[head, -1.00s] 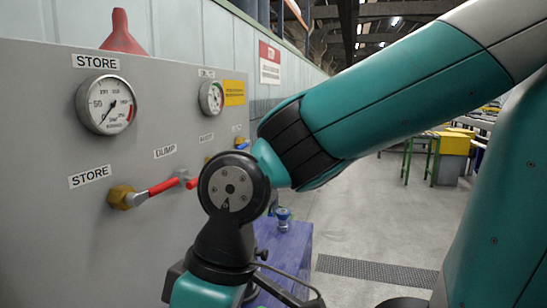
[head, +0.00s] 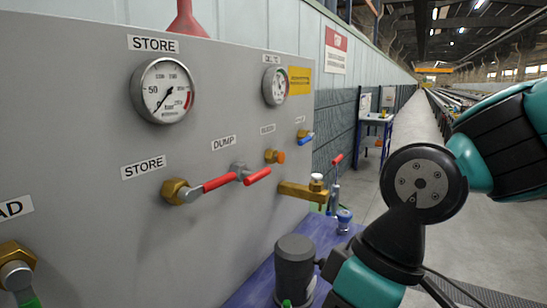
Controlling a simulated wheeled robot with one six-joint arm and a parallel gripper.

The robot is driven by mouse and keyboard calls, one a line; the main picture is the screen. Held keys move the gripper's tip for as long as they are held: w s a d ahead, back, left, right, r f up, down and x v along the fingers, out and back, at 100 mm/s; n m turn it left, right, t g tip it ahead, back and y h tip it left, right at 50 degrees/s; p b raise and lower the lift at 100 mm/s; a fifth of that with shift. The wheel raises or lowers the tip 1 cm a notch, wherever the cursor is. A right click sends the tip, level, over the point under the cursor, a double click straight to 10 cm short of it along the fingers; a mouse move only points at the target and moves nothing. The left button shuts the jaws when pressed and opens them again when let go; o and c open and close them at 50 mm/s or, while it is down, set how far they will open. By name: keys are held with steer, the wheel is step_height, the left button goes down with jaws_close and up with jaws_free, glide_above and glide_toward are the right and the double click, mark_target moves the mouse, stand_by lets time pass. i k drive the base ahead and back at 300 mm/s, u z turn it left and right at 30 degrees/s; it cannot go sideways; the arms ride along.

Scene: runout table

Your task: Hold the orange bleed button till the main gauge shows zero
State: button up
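An orange button (head: 281,157) sticks out of a brass fitting (head: 270,156) on the grey panel, below the smaller gauge. Nothing touches the button. The smaller gauge (head: 275,86) has a label too small to read surely and its needle reading cannot be told. The larger gauge (head: 163,91) is labelled STORE, and its needle points to the lower left. My arm comes in from the right and bends down in front of the panel; its gripper fingers are not in view.
Red-handled valves (head: 222,182) labelled STORE and DUMP, a blue-handled valve (head: 306,136) and a brass outlet (head: 300,191) project from the panel (head: 90,110). A blue-purple bench (head: 252,288) stands below. Open floor (head: 390,150) lies to the right.

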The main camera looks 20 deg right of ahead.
mark_target(280, 156)
steer(key=u, duration=0.4)
steer(key=k, duration=0.65)
steer(key=z, duration=1.2)
steer(key=i, duration=0.5)
steer(key=z, duration=0.75)
steer(key=i, duration=0.65)
steer(key=u, duration=0.6)
steer(key=i, duration=0.5)
steer(key=u, duration=0.65)
